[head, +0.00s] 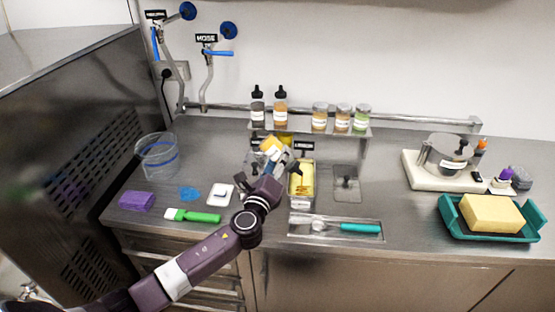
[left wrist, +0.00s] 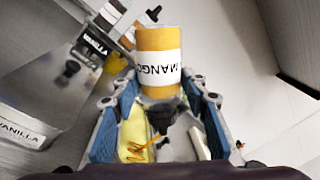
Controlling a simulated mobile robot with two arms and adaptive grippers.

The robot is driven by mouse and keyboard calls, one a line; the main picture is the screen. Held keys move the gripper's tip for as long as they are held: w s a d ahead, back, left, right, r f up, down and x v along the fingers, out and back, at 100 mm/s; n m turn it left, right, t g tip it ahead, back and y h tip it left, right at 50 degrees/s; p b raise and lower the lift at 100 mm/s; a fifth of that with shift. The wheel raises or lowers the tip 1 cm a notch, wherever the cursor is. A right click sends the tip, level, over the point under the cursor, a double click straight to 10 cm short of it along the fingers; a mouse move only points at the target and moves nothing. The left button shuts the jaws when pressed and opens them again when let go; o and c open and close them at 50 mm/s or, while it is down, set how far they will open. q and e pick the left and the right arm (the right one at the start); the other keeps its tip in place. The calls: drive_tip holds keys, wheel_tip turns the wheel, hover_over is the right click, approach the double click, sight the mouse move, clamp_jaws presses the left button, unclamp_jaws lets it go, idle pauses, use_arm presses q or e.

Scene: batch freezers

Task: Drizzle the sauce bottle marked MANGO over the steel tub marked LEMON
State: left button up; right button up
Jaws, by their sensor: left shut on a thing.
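My left gripper (head: 280,165) is shut on the orange sauce bottle (head: 269,146), above and at the left side of a steel tub (head: 300,203) of yellow ice cream. In the left wrist view, the bottle (left wrist: 158,45) shows a white MANGO label, and its dark nozzle (left wrist: 161,112) points down toward the tub's yellow contents (left wrist: 135,130). The bottle is tipped over. Orange sauce streaks (head: 304,182) lie on the yellow surface. A dark sign (head: 304,146) stands behind this tub; its text is too small to read surely. My right gripper is out of view.
A lidded steel tub (head: 346,184) sits to the right. A tray with a teal-handled tool (head: 360,228) lies in front. Several jars and bottles stand on the rear shelf (head: 310,129). A white scale (head: 221,194) and green spatula (head: 200,216) lie left. A VANILLA label (left wrist: 22,133) shows nearby.

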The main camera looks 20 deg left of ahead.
use_arm(q)
drive_tip(key=shift+w+r, duration=0.1)
drive_tip(key=shift+w+a+b, duration=0.2)
drive_tip(key=shift+w+b, duration=0.1)
drive_tip(key=shift+w, duration=0.35)
drive_tip(key=shift+w+a+b, duration=0.25)
drive_tip(key=shift+w, duration=0.35)
drive_tip(key=shift+w+a+b, duration=0.2)
drive_tip(key=shift+w+b, duration=0.1)
drive_tip(key=shift+w, duration=0.35)
drive_tip(key=shift+w, duration=0.15)
drive_tip(key=shift+w+a+b, duration=0.35)
drive_tip(key=shift+w+b, duration=0.15)
drive_tip(key=shift+w, duration=0.45)
drive_tip(key=shift+w+a+b, duration=0.3)
drive_tip(key=shift+w+b, duration=0.2)
drive_tip(key=shift+w, duration=0.4)
drive_tip(key=shift+w, duration=0.15)
drive_tip(key=shift+w+a+b, duration=0.2)
drive_tip(key=shift+w+b, duration=0.2)
drive_tip(key=shift+w, duration=0.25)
drive_tip(key=shift+w+a+b, duration=0.25)
drive_tip(key=shift+w+b, duration=0.2)
drive_tip(key=shift+w, duration=0.15)
drive_tip(key=shift+w+a+b, duration=0.2)
drive_tip(key=shift+w+b, duration=0.2)
drive_tip(key=shift+w, duration=0.25)
